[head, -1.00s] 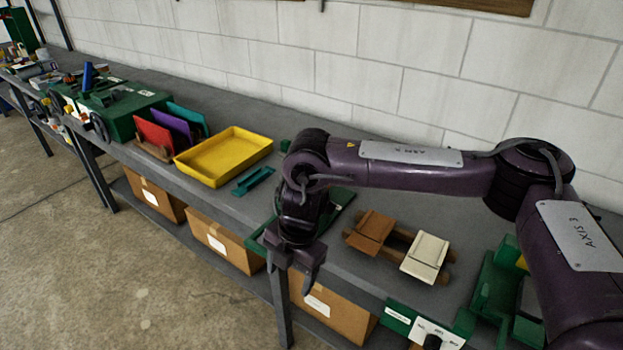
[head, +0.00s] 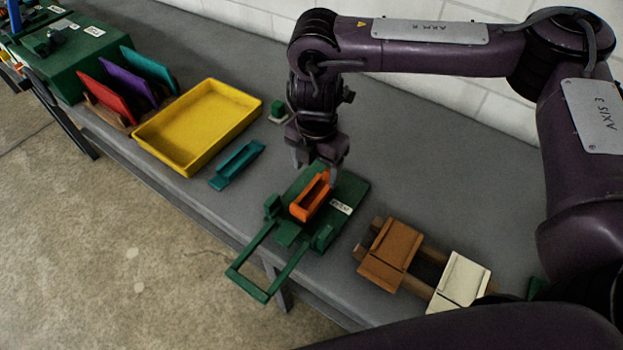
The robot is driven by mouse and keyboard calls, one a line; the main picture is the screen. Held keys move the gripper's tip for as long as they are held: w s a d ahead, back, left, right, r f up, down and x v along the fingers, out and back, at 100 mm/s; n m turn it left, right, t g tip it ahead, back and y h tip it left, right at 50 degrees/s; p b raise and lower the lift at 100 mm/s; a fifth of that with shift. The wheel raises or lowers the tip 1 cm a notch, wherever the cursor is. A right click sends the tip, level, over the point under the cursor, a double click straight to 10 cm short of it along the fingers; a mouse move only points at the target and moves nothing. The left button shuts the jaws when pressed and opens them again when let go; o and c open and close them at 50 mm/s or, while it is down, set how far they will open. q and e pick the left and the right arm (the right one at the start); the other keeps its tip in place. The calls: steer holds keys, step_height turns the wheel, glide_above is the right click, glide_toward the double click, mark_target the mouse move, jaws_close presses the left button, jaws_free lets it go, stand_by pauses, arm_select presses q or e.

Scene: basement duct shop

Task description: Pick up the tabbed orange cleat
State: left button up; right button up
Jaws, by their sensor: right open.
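The orange cleat (head: 311,198) lies on a green fixture (head: 347,188) near the middle of the bench in the head view. It is a short channel-like piece; I cannot make out its tab clearly. My right gripper (head: 318,170) is open, pointing down just above and behind the cleat's far end. One finger is to the left of the cleat and one to the right; I cannot tell whether they touch it. My left gripper is not in view.
A teal channel piece (head: 237,164) and a yellow tray (head: 243,99) lie to the left. Red (head: 107,91), purple and teal plates stand in a rack beyond. Brown (head: 390,252) and cream (head: 459,281) pieces rest on wooden rails at right. The fixture's green handle (head: 262,292) overhangs the bench edge.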

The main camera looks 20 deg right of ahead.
mark_target(314, 197)
steer(key=shift+s+a+f+p, duration=0.1)
steer(key=shift+s+f+p, duration=0.35)
steer(key=shift+f, duration=0.2)
steer(key=shift+s+a+f+p, duration=0.1)
steer(key=shift+s+f+p, duration=0.25)
steer(key=shift+f, duration=0.25)
steer(key=f, duration=0.1)
steer(key=f+p, duration=0.1)
steer(key=f, duration=0.1)
steer(key=shift+w, duration=0.3)
steer(key=shift+w+a+f, duration=0.1)
steer(key=shift+w+f, duration=0.05)
steer(key=shift+f, duration=0.45)
steer(key=shift+c, duration=0.7)
steer(key=c, duration=0.5)
steer(key=shift+c, duration=1.1)
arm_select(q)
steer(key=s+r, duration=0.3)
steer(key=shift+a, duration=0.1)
arm_select(e)
steer(key=shift+c, duration=1.1)
